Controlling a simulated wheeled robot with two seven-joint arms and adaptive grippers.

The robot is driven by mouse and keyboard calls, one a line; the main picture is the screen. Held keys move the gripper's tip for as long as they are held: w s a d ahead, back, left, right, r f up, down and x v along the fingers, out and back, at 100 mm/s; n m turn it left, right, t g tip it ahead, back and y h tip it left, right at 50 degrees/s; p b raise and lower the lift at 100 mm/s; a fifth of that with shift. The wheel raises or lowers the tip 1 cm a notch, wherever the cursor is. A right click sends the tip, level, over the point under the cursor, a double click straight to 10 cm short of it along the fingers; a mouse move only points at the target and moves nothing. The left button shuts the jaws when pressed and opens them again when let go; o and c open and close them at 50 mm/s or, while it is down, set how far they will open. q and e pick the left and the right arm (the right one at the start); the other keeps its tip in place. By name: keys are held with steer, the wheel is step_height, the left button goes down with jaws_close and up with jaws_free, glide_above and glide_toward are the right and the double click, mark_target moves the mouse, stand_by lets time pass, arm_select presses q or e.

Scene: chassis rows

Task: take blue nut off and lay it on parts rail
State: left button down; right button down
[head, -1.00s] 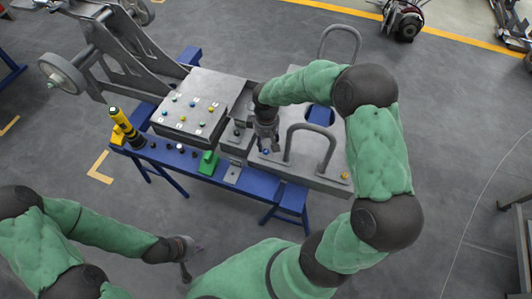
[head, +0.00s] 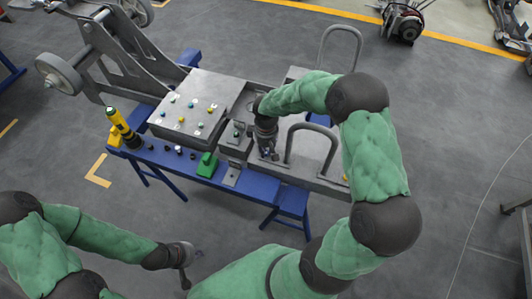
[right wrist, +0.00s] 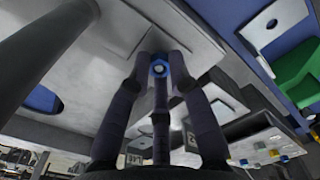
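The blue nut (right wrist: 158,69) shows in the right wrist view between the fingertips of my right gripper (right wrist: 160,64), against the grey chassis plate. In the head view my right gripper (head: 268,154) points down at the plate (head: 322,174), beside a grey hoop handle, and mostly hides the nut. The fingers are close around the nut; I cannot tell whether they grip it. The blue rail (head: 258,188), which looks like the parts rail, runs along the near side of the chassis. My left gripper (head: 190,262) is open and empty over the floor, lower left.
A grey box (head: 190,108) with several coloured nuts stands left of my right gripper. A green block (head: 207,164), small dark parts and a yellow-black tool (head: 123,127) are on the blue rail. Two grey hoop handles (head: 332,150) rise close to my right arm.

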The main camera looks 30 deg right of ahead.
steer(key=shift+r, duration=0.1)
steer(key=shift+r+p, duration=0.5)
steer(key=shift+r, duration=0.1)
step_height(320, 180, up, 2)
steer(key=shift+r+p, duration=0.15)
steer(key=shift+p, duration=0.6)
steer(key=s+a+r+p, duration=0.5)
steer(key=a+r, duration=0.4)
steer(key=a, duration=0.3)
steer(key=shift+s+a+r, duration=0.15)
steer(key=shift+s+a, duration=0.15)
steer(key=shift+s, duration=0.25)
